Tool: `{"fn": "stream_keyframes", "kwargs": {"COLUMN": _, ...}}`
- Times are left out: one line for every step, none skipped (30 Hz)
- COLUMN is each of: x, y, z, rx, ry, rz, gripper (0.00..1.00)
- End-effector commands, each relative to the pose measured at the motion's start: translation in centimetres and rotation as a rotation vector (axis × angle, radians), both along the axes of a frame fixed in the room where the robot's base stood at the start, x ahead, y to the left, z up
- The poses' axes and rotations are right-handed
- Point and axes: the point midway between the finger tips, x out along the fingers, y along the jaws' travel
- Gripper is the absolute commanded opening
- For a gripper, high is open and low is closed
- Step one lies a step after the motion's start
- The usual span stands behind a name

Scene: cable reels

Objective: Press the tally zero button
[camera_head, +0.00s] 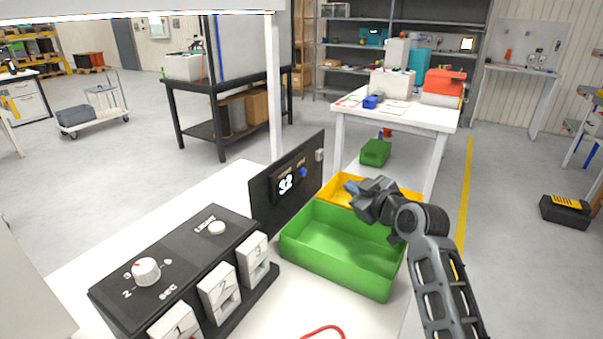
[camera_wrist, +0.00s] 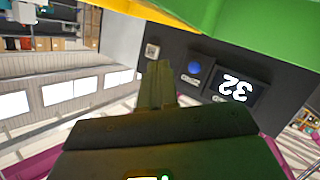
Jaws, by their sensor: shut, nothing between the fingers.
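A black upright panel (camera_head: 262,200) stands on the white bench behind the green bin. It carries a lit tally display (camera_head: 286,184) and a round blue button (camera_head: 303,172), with a small pale square part (camera_head: 319,155) near its right end. The wrist view shows the blue button (camera_wrist: 194,68) beside the display reading 32 upside down (camera_wrist: 236,88). My gripper (camera_head: 350,187) is over the yellow bin, to the right of the panel. Its shut, empty fingers (camera_wrist: 157,72) point toward the panel, apart from the button in the picture; the exact gap cannot be told.
A green bin (camera_head: 340,262) and a yellow bin (camera_head: 399,190) sit close under my arm. A black control box (camera_head: 175,245) with a white knob, a light button and numbered white blocks stands at the left front. A red cable (camera_head: 325,329) lies on the bench.

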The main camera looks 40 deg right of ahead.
Motion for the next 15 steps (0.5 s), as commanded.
{"fn": "stream_keyframes", "kwargs": {"x": -0.02, "y": 0.06, "z": -0.08, "rx": 0.002, "ry": 0.001, "rz": 0.001, "gripper": 0.00}}
{"fn": "stream_keyframes", "kwargs": {"x": -0.02, "y": 0.07, "z": -0.09, "rx": 0.002, "ry": 0.002, "rz": 0.001, "gripper": 0.00}}
{"fn": "stream_keyframes", "kwargs": {"x": -0.02, "y": 0.07, "z": -0.09, "rx": 0.002, "ry": 0.002, "rz": 0.001, "gripper": 0.00}}
{"fn": "stream_keyframes", "kwargs": {"x": -0.01, "y": 0.07, "z": -0.08, "rx": 0.002, "ry": 0.002, "rz": 0.001, "gripper": 0.00}}
{"fn": "stream_keyframes", "kwargs": {"x": -0.01, "y": 0.07, "z": -0.08, "rx": 0.002, "ry": 0.001, "rz": 0.001, "gripper": 0.00}}
{"fn": "stream_keyframes", "kwargs": {"x": -0.01, "y": 0.08, "z": -0.07, "rx": 0.002, "ry": 0.001, "rz": 0.001, "gripper": 0.00}}
{"fn": "stream_keyframes", "kwargs": {"x": -0.01, "y": 0.07, "z": -0.07, "rx": 0.002, "ry": 0.001, "rz": 0.001, "gripper": 0.00}}
{"fn": "stream_keyframes", "kwargs": {"x": -0.01, "y": 0.07, "z": -0.07, "rx": 0.002, "ry": 0.001, "rz": 0.001, "gripper": 0.00}}
{"fn": "stream_keyframes", "kwargs": {"x": 0.01, "y": 0.08, "z": -0.06, "rx": 0.002, "ry": 0.001, "rz": 0.001, "gripper": 0.00}}
{"fn": "stream_keyframes", "kwargs": {"x": 0.04, "y": 0.09, "z": -0.05, "rx": 0.002, "ry": 0.001, "rz": 0.001, "gripper": 0.00}}
{"fn": "stream_keyframes", "kwargs": {"x": 0.11, "y": 0.12, "z": -0.04, "rx": 0.002, "ry": 0.001, "rz": 0.001, "gripper": 0.00}}
{"fn": "stream_keyframes", "kwargs": {"x": 0.24, "y": 0.17, "z": -0.02, "rx": 0.002, "ry": 0.000, "rz": 0.002, "gripper": 0.00}}
{"fn": "stream_keyframes", "kwargs": {"x": 0.39, "y": 0.22, "z": 0.00, "rx": 0.002, "ry": 0.000, "rz": 0.002, "gripper": 0.00}}
{"fn": "stream_keyframes", "kwargs": {"x": 0.58, "y": 0.30, "z": 0.02, "rx": 0.003, "ry": 0.001, "rz": 0.002, "gripper": 0.00}}
{"fn": "stream_keyframes", "kwargs": {"x": 0.90, "y": 0.42, "z": 0.02, "rx": 0.002, "ry": 0.001, "rz": 0.002, "gripper": 0.00}}
